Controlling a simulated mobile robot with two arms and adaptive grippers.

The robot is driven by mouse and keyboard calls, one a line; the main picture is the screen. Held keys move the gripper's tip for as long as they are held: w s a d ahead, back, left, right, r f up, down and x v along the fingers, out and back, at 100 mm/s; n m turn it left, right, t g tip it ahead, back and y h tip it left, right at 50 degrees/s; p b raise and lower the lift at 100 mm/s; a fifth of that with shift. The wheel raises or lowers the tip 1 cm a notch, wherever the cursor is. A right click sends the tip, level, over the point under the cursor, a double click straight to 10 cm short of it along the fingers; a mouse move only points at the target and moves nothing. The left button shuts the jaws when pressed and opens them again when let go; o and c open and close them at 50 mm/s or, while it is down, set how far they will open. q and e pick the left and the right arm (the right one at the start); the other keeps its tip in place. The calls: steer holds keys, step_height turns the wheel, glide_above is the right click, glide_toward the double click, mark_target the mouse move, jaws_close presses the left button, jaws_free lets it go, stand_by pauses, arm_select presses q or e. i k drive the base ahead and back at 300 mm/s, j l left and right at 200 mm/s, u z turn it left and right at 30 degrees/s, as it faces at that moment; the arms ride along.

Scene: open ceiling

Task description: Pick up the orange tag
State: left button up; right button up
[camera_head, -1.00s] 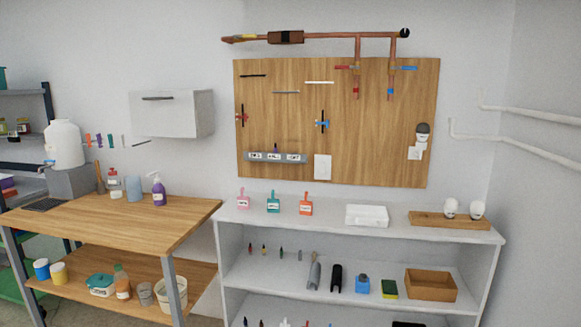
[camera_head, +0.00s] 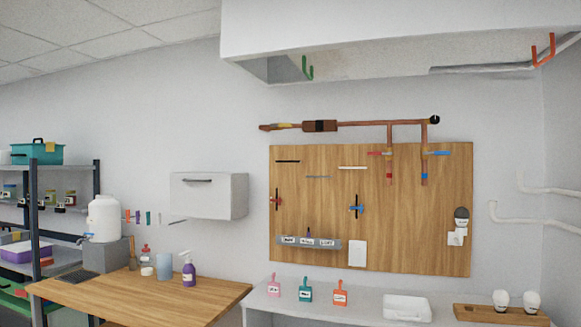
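The orange tag (camera_head: 340,293) stands on the top of the white shelf unit (camera_head: 372,312), below the wooden pegboard. It is the rightmost of three similar tags, beside a teal tag (camera_head: 305,290) and a pink tag (camera_head: 274,286). It has a white label on its front. Neither of my grippers shows in the head view.
A white box (camera_head: 407,308) and a wooden holder (camera_head: 490,313) with two white round items share the shelf top. The wooden table (camera_head: 140,295) at left holds a purple bottle (camera_head: 189,271). A white overhead structure (camera_head: 390,25) hangs above the wooden pegboard (camera_head: 440,200).

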mark_target(340, 296)
steer(key=i+j+z, duration=0.15)
steer(key=i+j, duration=0.2)
steer(key=i+j+z, duration=0.1)
steer(key=i+j, duration=0.25)
steer(key=i+j+z, duration=0.15)
steer(key=i+j, duration=0.15)
steer(key=j, duration=0.25)
